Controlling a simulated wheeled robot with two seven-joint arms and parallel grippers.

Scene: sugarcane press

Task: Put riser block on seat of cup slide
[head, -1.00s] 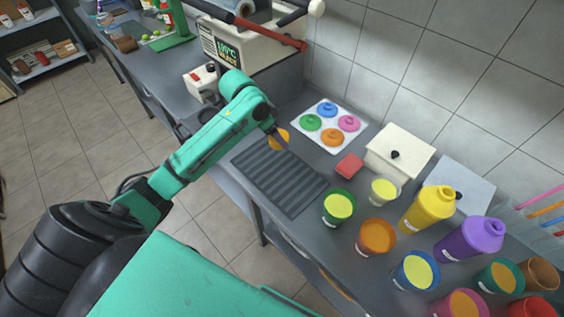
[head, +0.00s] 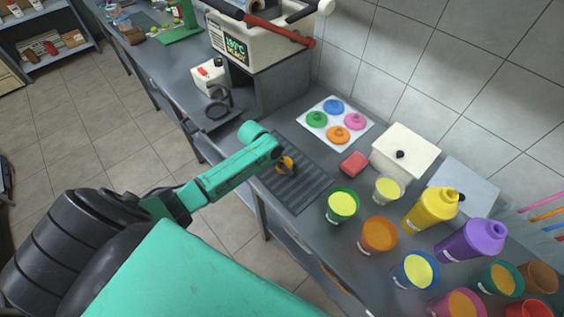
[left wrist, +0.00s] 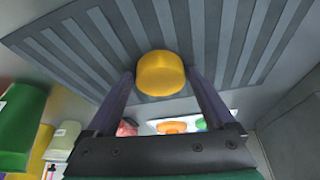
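The riser block appears to be the short yellow-orange cylinder (head: 285,165) over the ridged dark mat (head: 312,190). In the left wrist view the block (left wrist: 161,74) sits between the fingertips of my left gripper (left wrist: 161,78), with a finger against each side. My left gripper (head: 284,162) seems shut on it; the gap below the block cannot be judged. The cup slide, with a dark ring seat (head: 218,109), sticks out at the front of the white sealing machine (head: 252,45), left of and behind my gripper. The seat looks empty. My right gripper is not in view.
A white tray with several coloured lids (head: 335,122) lies behind the mat. A red block (head: 353,163) and a white box (head: 404,150) stand to its right. Several filled cups, including a green one (head: 342,206), crowd the right. The counter between mat and machine is clear.

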